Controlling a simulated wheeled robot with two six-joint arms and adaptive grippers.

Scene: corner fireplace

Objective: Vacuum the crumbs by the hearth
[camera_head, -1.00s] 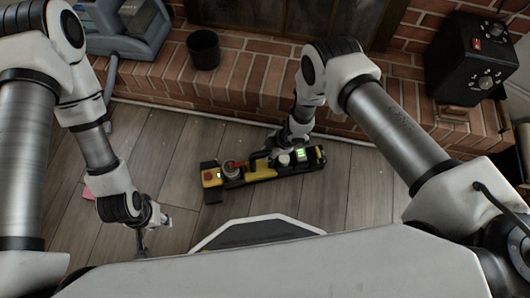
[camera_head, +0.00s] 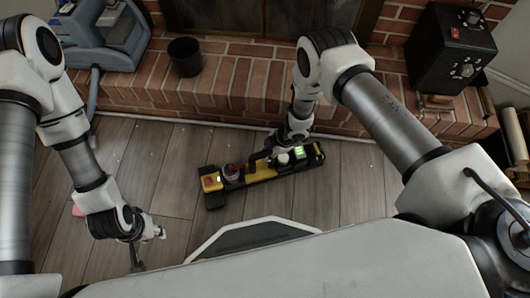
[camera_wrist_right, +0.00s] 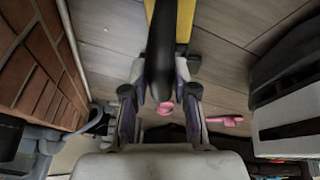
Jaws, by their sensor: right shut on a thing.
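A long yellow and black handheld vacuum (camera_head: 262,174) with a red button and a lit green display is just over the plank floor, in front of the brick hearth. My right gripper (camera_head: 270,146) is shut on its handle from above. The right wrist view shows the black handle (camera_wrist_right: 161,45) between the fingers (camera_wrist_right: 160,95). I cannot tell if the vacuum touches the floor. My left gripper (camera_head: 150,247) is low at the left, apart from the vacuum, open and empty. A few tiny pale specks (camera_head: 145,154) show on the floor near the hearth.
The raised brick hearth (camera_head: 240,88) bounds the floor at the back. On it stand a dark bucket (camera_head: 186,57), a grey-blue machine (camera_head: 108,35) and a black box with knobs (camera_head: 450,50). A pink item (camera_head: 77,210) lies at the left.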

